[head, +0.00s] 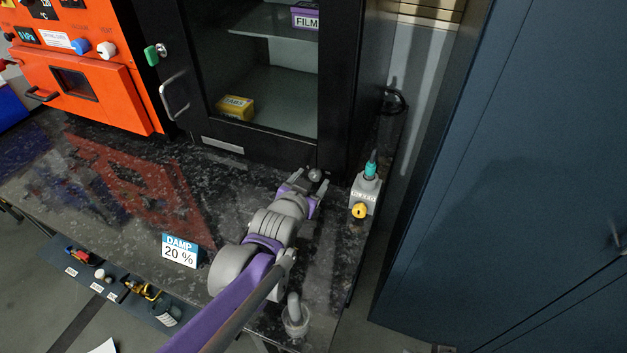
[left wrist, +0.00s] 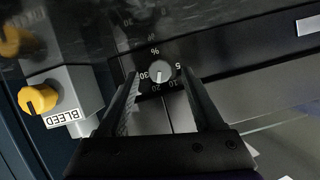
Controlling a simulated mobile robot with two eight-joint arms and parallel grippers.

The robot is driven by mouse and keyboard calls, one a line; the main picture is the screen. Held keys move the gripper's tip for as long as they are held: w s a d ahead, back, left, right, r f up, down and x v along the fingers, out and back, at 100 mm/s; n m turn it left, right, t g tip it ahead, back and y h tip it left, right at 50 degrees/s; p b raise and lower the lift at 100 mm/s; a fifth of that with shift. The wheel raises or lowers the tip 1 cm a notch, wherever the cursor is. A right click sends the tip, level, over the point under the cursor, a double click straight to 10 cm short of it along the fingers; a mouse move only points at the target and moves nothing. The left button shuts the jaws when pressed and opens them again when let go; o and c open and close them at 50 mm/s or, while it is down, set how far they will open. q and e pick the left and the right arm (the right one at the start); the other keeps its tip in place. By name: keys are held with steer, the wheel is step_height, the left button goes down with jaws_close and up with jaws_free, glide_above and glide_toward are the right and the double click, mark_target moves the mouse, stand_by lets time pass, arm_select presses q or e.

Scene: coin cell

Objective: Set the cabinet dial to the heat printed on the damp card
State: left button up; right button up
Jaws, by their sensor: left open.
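The damp card (head: 180,251) stands on the dark counter and reads "DAMP 20 %". The cabinet (head: 222,145) is black with a glass front. Its dial (head: 315,174) is a small light grey knob low on the front; it also shows in the left wrist view (left wrist: 160,74), ringed by 5, 10, 20, 30 and a % sign. I cannot clearly tell which mark it points at. My left gripper (head: 306,184) is open at the dial, its two fingers (left wrist: 160,85) on either side of the knob, with gaps visible. My right gripper is not in view.
A grey box marked BLEED with a yellow knob (head: 359,211) stands close right of the gripper. An orange oven (head: 110,95) is at the left. The cabinet holds a yellow box (head: 235,107) and a purple FILM box (head: 305,18). The counter near the card is clear.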

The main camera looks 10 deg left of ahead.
arm_select(q)
steer(key=shift+x, duration=0.8)
jaws_close()
